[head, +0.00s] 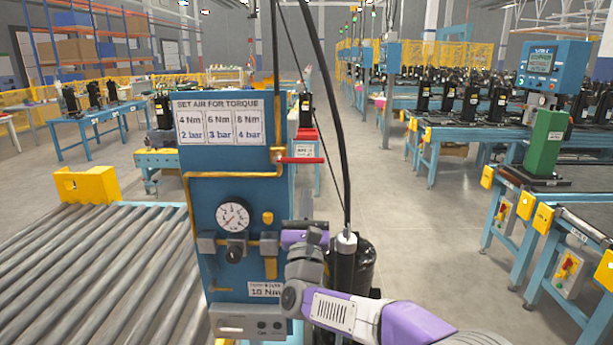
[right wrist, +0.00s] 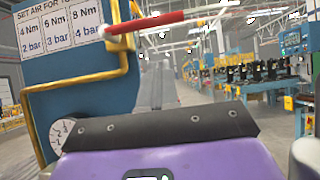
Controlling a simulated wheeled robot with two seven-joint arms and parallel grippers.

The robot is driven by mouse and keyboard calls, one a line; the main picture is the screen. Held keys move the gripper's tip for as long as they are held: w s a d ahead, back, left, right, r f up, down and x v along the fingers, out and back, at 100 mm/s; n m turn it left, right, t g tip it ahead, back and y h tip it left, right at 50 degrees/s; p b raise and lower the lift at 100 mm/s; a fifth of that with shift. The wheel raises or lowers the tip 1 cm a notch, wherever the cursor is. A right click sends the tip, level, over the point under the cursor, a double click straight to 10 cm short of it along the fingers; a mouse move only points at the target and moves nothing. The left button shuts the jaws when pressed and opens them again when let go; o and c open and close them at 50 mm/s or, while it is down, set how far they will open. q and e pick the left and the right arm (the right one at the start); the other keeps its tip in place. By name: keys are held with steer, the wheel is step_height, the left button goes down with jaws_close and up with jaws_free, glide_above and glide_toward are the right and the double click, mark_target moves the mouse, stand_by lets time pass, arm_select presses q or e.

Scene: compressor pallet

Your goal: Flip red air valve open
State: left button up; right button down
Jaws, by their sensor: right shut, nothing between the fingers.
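The red air valve handle (head: 300,160) lies roughly horizontal, pointing right from a brass valve body (head: 277,155) on the upper right of the blue air panel (head: 215,200). In the right wrist view the red handle (right wrist: 160,20) crosses the top, above the gripper. My right gripper (head: 298,226) is below the handle, near the lower right of the panel, apart from the handle. Its grey fingers (right wrist: 157,88) are shut and empty; in the head view they are partly hidden by the wrist. My left gripper is out of view.
A pressure gauge (head: 233,216), regulator knobs and brass pipe (head: 187,205) are on the panel. A torque sign (head: 219,122) is above. A roller conveyor (head: 85,265) is left. A black cable (head: 335,110) hangs right of the panel. The aisle floor (head: 420,240) is clear.

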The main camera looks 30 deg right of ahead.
mark_target(300, 159)
steer(key=r, duration=0.1)
steer(key=w+r, duration=0.1)
steer(key=r, duration=0.1)
steer(key=d+r, duration=0.1)
steer(key=shift+w+r+p, duration=0.3)
steer(key=shift+r+p, duration=0.05)
steer(key=shift+p, duration=0.05)
steer(key=shift+a, duration=0.1)
